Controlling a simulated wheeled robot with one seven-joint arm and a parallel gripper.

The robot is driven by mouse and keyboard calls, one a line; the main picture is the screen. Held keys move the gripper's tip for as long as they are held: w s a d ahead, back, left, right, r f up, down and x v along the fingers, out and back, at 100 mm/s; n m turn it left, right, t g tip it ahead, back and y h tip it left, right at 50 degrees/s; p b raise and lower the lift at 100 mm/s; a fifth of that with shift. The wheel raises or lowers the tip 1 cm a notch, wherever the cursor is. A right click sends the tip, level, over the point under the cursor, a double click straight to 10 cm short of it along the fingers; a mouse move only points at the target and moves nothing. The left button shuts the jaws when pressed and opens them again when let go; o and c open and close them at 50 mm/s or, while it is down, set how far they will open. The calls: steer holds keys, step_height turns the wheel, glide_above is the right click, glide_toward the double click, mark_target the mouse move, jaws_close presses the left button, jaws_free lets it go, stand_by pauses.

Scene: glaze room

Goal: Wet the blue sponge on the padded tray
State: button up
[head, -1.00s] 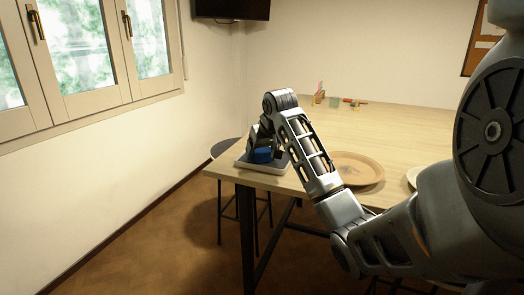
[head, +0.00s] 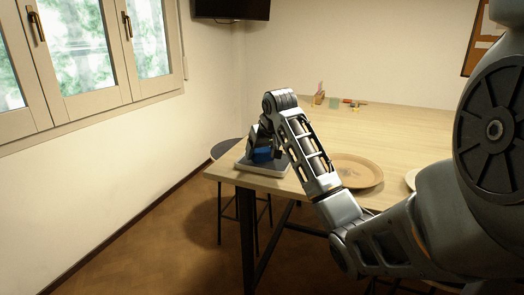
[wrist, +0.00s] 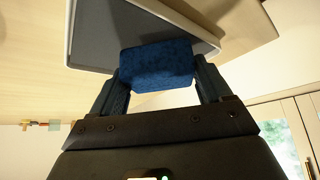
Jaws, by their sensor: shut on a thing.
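The blue sponge (head: 262,154) is at the padded tray (head: 240,167), on the table's near left corner. The tray has a pale rim and a grey pad. In the wrist view the sponge (wrist: 157,66) sits between the two fingers of my gripper (wrist: 157,80), which are shut on it. The grey pad (wrist: 100,35) lies right beyond the sponge; I cannot tell whether the sponge touches it. In the head view my arm hides part of the tray and most of the gripper.
A round wooden plate (head: 357,172) lies right of my arm, with a pale dish (head: 412,178) partly hidden beyond it. A greenish cup (head: 334,102) and small items stand at the table's back. A dark stool (head: 226,148) is left of the table. The middle of the tabletop is clear.

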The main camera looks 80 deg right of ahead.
mark_target(262, 149)
steer(key=shift+r+p, duration=2.7)
steer(key=shift+r, duration=0.35)
steer(key=shift+f, duration=0.1)
